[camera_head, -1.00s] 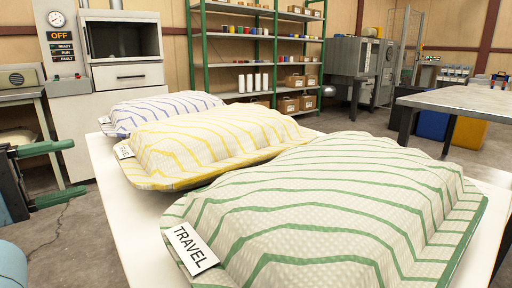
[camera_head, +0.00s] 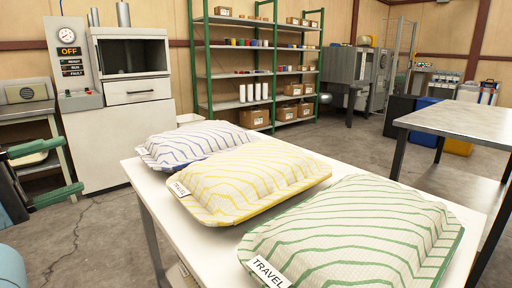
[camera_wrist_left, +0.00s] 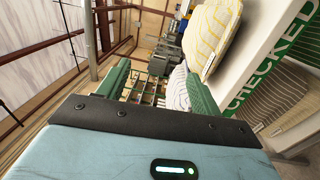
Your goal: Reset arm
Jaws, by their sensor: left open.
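My left gripper (camera_head: 74,165) shows at the left edge of the head view, with two green fingers apart and nothing between them. It is clear of the table, to its left. The left wrist view also shows its spread, empty fingers (camera_wrist_left: 156,85). Three striped pillows lie in a row on a white table (camera_head: 150,205): a blue-striped one (camera_head: 190,143), a yellow-striped one (camera_head: 250,180) and a green-striped one (camera_head: 360,230) nearest. The yellow and green ones bear tags reading "TRAVEL". My right gripper is not in view.
A grey machine (camera_head: 130,85) with an "OFF" panel stands behind at the left. Green-framed shelves (camera_head: 235,75) stand at the back. A metal-topped table (camera_head: 465,120) is at the right. Bare floor (camera_head: 100,235) lies left of the white table.

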